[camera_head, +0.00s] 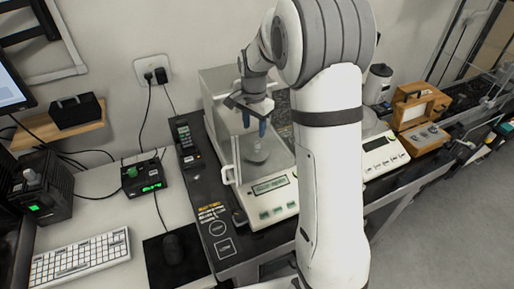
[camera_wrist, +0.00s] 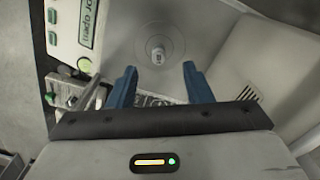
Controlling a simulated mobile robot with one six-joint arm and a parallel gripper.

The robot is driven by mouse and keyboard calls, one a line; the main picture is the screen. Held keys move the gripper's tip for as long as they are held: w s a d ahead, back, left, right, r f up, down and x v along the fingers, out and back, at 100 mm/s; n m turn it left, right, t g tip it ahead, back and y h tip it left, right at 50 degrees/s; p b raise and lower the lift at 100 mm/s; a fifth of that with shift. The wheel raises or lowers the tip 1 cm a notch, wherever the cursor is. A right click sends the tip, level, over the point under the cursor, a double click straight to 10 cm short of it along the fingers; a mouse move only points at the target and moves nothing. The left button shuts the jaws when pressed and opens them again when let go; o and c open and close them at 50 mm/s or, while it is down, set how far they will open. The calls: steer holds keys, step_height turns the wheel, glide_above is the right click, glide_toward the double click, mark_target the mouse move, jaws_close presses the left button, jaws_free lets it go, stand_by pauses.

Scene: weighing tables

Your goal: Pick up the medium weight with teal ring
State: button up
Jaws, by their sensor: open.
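A small pale metal weight (camera_wrist: 158,54) stands on the round pan (camera_wrist: 140,40) of the balance, seen from above in the wrist view. No teal ring can be made out on it at this size. My gripper (camera_wrist: 159,68) is open, with its two blue fingers apart and nothing between them; the weight shows just beyond the fingertips, roughly centred. In the head view my gripper (camera_head: 254,126) points down inside the glass draft shield of the balance (camera_head: 272,187), above the pan. Part of the balance is hidden behind my arm.
Glass walls (camera_head: 222,125) surround the pan closely. A second balance (camera_head: 383,155) stands to the right, partly behind my arm. An open wooden box (camera_head: 426,137) holds small metal pieces. A keyboard (camera_head: 80,258), mouse (camera_head: 173,248) and green-lit device (camera_head: 143,177) lie left.

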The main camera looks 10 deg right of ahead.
steer(key=shift+w+d+f+m, duration=0.15)
steer(key=shift+d+f, duration=0.05)
steer(key=shift+f, duration=0.3)
steer(key=shift+w+d+f+m, duration=0.1)
steer(key=shift+d+f+m, duration=0.05)
steer(key=shift+f, duration=0.3)
steer(key=f, duration=0.2)
steer(key=f+p, duration=0.1)
steer(key=f, duration=0.4)
steer(key=shift+d+f+p, duration=0.1)
steer(key=shift+d+p, duration=0.15)
steer(key=shift+p, duration=0.15)
jaws_close()
